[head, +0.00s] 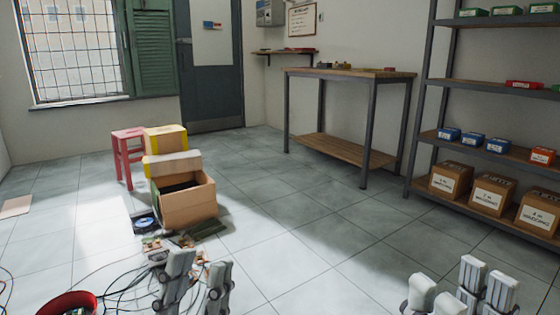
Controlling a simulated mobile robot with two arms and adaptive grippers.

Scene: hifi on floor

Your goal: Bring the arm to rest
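My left gripper (197,283) is at the bottom of the head view, left of centre, with its grey fingers pointing up and a gap between them. My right gripper (458,290) is at the bottom right, its fingers also apart. I see nothing held between the fingers of either one. Both are in front of the tiled floor (320,245), and the lower parts of both are cut off by the picture edge.
An open cardboard box (190,208) stands on the floor beside a pink stool (128,155). Cables and small electronic parts (155,243) lie near my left gripper, with a red bowl (65,304) at lower left. A workbench (350,73) and metal shelving (425,105) stand behind. The middle floor is clear.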

